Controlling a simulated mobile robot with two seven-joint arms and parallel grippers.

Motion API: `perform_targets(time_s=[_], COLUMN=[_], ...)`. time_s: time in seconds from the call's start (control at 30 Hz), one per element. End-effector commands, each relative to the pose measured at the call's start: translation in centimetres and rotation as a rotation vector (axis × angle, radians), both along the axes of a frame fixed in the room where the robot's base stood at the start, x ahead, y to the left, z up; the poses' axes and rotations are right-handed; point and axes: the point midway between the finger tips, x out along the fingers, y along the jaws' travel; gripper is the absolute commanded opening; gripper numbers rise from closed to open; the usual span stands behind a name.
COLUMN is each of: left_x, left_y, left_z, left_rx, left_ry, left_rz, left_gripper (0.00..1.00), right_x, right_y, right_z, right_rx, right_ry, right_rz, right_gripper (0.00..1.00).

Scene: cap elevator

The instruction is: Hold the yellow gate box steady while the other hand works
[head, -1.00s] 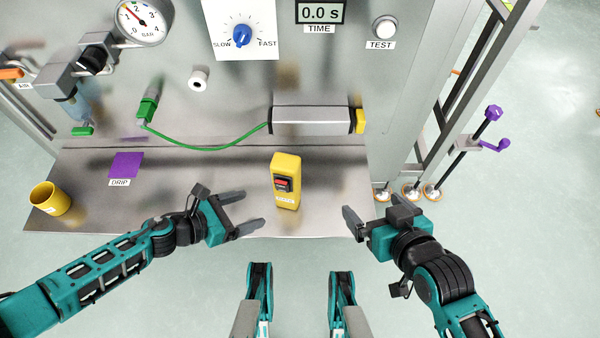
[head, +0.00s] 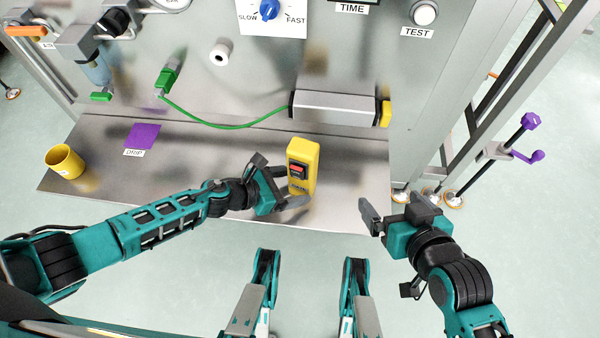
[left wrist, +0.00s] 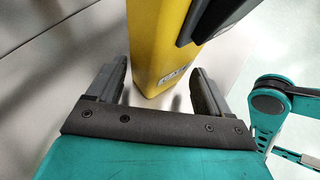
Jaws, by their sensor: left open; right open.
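The yellow gate box (head: 303,156) stands upright on the metal shelf, with a red switch in a dark surround on its front. My left gripper (head: 287,189) is open at the box's left and front side. In the left wrist view the yellow box (left wrist: 152,50) rises just beyond and between the two open fingers of my left gripper (left wrist: 162,92); I cannot tell whether they touch it. My right gripper (head: 369,222) is open and empty, right of the box near the shelf's front right corner.
The metal shelf (head: 215,165) carries a purple drip mat (head: 142,135) and a yellow cup (head: 65,161) at left. A frame post and purple-handled valve (head: 530,121) stand at right.

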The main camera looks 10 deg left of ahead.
Motion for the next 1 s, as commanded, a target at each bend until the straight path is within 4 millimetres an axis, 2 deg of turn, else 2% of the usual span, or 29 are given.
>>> perform_targets(time_s=[0.2,0.57,0.73,1.0], left_x=[0.8,1.0,1.0,1.0], left_y=[-1.2,-1.4,-1.4,-1.4], left_z=[-0.9,-0.9,-0.9,-0.9], left_rx=[0.001,0.001,0.001,0.001], left_ry=[0.001,0.001,0.001,0.001], left_rz=[0.0,0.0,0.0,0.0], left_gripper=[0.8,0.8,0.63,0.62], right_x=[0.4,0.5,0.4,0.1], right_y=[0.3,0.2,0.1,0.1], right_z=[0.2,0.3,0.2,0.0], right_rx=[0.006,0.006,0.004,0.004], right_ry=[-0.009,-0.011,-0.009,-0.002], right_rz=[0.004,0.003,0.002,0.0], right_gripper=[0.98,0.98,0.98,0.98])
